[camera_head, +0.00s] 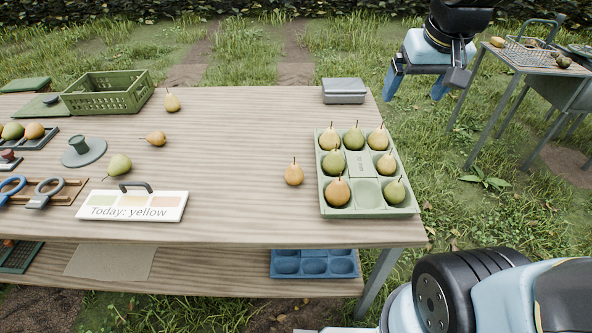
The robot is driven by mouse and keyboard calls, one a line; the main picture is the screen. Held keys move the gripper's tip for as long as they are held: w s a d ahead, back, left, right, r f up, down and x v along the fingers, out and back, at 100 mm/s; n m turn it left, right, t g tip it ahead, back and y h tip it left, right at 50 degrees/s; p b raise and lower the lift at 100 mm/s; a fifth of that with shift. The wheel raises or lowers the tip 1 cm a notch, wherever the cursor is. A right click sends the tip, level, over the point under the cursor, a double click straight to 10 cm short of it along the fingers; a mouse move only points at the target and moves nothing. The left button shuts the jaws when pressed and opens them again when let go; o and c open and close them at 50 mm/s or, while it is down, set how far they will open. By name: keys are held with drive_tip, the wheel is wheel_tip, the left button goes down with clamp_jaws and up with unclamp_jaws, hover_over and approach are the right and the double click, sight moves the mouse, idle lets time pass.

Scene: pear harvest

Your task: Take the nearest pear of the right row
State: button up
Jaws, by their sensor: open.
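A light green tray (409,209) holding pears in cells stands at the right end of the wooden table. Its right row, running front to back, has three pears. The nearest pear of that row (395,191) is yellow-green and sits in the front right cell. Behind it are a yellowish pear (386,163) and another at the back (378,140). The front middle cell (367,192) is empty. My gripper (415,88) is in the air beyond the table's right edge, above and behind the tray. Its blue-tipped fingers are apart with nothing between them.
A loose orange-yellow pear (294,174) stands left of the tray. A grey box (344,90) sits behind it. A sign (133,206) reading "Today: yellow", more pears and a green crate (108,93) are further left. The table's middle is mostly clear.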

drive_tip(key=w+a+f+n+g, duration=0.2)
drive_tip(key=w+a+f, duration=0.65)
drive_tip(key=a, duration=0.35)
drive_tip(key=n+g, duration=0.2)
hover_over(295, 174)
drive_tip(key=w, duration=0.2)
wheel_tip(295, 174, down, 11)
drive_tip(key=f, duration=1.4)
drive_tip(key=shift+s+f, duration=0.15)
drive_tip(key=shift+s, duration=0.15)
drive_tip(key=c, duration=1.1)
